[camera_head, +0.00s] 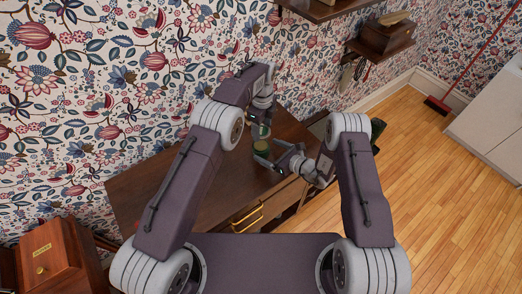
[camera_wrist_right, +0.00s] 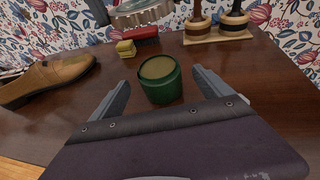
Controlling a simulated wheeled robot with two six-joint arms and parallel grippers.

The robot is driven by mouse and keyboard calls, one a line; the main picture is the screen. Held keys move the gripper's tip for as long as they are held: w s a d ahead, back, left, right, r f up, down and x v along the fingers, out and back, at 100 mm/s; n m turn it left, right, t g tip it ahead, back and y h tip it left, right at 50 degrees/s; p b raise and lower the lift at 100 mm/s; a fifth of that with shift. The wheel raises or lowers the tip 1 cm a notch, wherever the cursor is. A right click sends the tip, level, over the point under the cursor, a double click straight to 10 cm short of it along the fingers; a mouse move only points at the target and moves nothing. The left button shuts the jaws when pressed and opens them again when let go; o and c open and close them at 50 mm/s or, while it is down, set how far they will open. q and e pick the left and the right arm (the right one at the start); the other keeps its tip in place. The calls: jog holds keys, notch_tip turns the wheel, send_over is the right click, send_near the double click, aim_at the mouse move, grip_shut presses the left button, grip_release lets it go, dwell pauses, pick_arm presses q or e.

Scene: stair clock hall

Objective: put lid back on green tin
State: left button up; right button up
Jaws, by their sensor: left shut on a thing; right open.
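The green tin (camera_wrist_right: 162,90) stands upright on the dark wooden table (camera_wrist_right: 255,75), with a tan face showing inside its rim. It is small in the head view (camera_head: 261,147). My right gripper (camera_wrist_right: 161,77) is open, with one finger on each side of the tin and visible gaps between. My left gripper (camera_head: 261,123) is shut on a small greenish thing, apparently the lid (camera_head: 260,132), held above the tin and apart from it. In the right wrist view, a ridged silvery piece shows behind and above the tin, cut off by the top edge; I cannot tell exactly what it is.
A brown shoe (camera_wrist_right: 48,76) lies left of the tin. A yellow block (camera_wrist_right: 125,49) and a red brush (camera_wrist_right: 141,34) lie behind it. Dark-handled brushes stand on a wooden holder (camera_wrist_right: 217,33) at the back right. A wall shelf (camera_head: 385,40) hangs right of my left arm.

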aim_at(266, 149)
jog(key=shift+x, duration=2.35)
grip_shut()
pick_arm(q)
jog(key=shift+f, duration=2.5)
